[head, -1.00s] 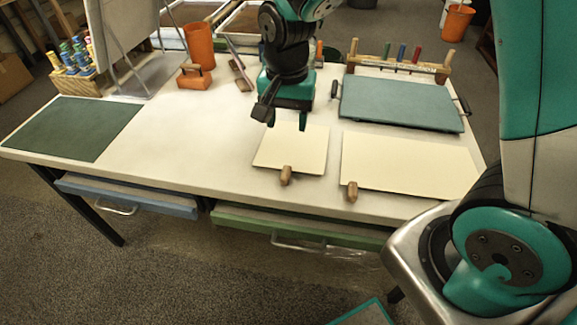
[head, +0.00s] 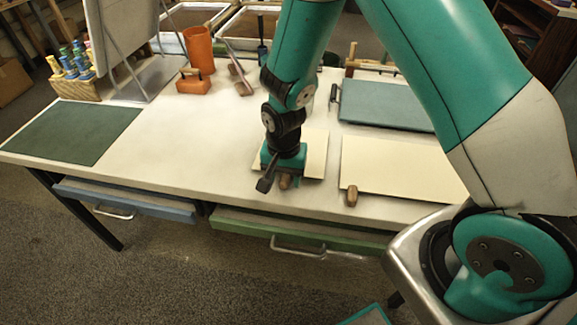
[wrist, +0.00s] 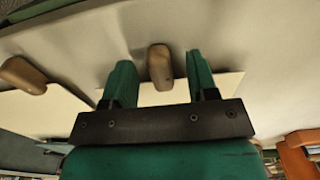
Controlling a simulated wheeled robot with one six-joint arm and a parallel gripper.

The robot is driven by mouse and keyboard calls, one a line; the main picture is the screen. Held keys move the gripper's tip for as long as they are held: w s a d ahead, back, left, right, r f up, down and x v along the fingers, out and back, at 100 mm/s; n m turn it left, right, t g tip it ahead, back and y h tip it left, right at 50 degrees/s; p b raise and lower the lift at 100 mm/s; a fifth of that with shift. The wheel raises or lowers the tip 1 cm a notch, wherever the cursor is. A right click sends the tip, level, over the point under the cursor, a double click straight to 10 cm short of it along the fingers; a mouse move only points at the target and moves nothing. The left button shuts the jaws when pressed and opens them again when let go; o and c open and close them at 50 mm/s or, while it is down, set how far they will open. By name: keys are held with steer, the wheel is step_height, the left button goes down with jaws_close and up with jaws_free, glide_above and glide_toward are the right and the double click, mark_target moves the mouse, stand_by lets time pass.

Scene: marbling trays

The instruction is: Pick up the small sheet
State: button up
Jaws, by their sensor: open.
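The small sheet (head: 316,152) is a cream sheet on the white table, partly hidden by my arm in the head view. A wooden handle-like piece (head: 284,182) is at its front edge. In the wrist view the sheet (wrist: 222,82) spreads behind my fingers. My gripper (wrist: 160,75) is open, with the wooden piece (wrist: 160,66) between its two green fingers and a gap on each side. In the head view my gripper (head: 284,176) is low over the sheet's front edge.
A larger cream sheet (head: 400,170) with its own wooden piece (head: 351,197) lies to the right. A teal board (head: 385,105) with dark handles is behind it. A green mat (head: 70,132) lies at the far left. The table's middle left is clear.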

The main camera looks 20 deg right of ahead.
steer(key=shift+f, duration=0.55)
jaws_close()
